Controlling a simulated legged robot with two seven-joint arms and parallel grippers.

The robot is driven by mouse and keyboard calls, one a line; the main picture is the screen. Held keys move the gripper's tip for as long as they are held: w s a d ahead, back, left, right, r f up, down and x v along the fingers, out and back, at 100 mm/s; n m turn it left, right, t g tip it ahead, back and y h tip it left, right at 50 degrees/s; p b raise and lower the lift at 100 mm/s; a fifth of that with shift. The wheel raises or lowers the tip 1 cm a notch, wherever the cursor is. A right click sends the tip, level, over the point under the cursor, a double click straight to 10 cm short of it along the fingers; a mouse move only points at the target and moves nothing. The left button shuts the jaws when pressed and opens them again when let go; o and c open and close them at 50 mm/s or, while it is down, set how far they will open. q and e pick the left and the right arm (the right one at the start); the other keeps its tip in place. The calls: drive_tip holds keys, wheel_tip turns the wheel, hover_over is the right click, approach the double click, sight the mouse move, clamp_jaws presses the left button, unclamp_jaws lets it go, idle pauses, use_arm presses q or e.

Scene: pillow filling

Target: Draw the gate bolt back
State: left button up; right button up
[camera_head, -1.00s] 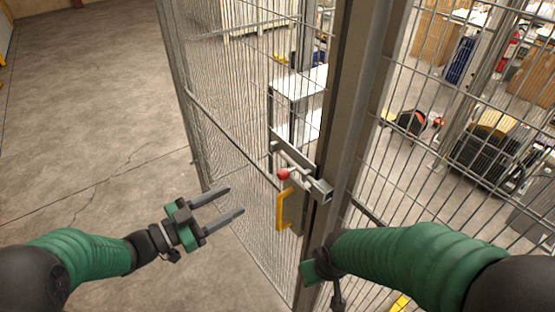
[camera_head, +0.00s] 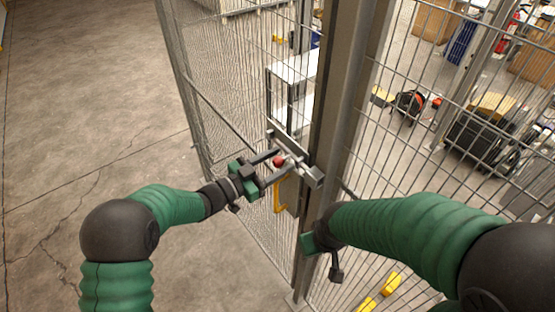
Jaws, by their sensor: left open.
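The gate bolt is a metal rod (camera_head: 294,160) on a grey bracket fixed to the mesh gate (camera_head: 232,110), with a red ball knob (camera_head: 278,161). Its right end meets a metal keeper block (camera_head: 314,177) on the post. My left gripper (camera_head: 280,164) is open, its two dark fingers on either side of the red knob, one above and one below. I cannot tell whether they touch it.
A yellow handle (camera_head: 279,197) sits on the gate just below the bolt. The grey post (camera_head: 343,100) stands to the right, with a mesh panel (camera_head: 440,130) beyond it. A white table (camera_head: 293,68) is behind the gate. Open floor (camera_head: 80,110) lies at left.

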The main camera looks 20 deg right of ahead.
use_arm(q)
drive_tip(key=shift+d+f, duration=0.1)
drive_tip(key=shift+d, duration=0.25)
drive_tip(key=c, duration=0.6)
drive_tip(key=shift+a, duration=0.15)
clamp_jaws()
drive_tip(key=shift+w, duration=0.1)
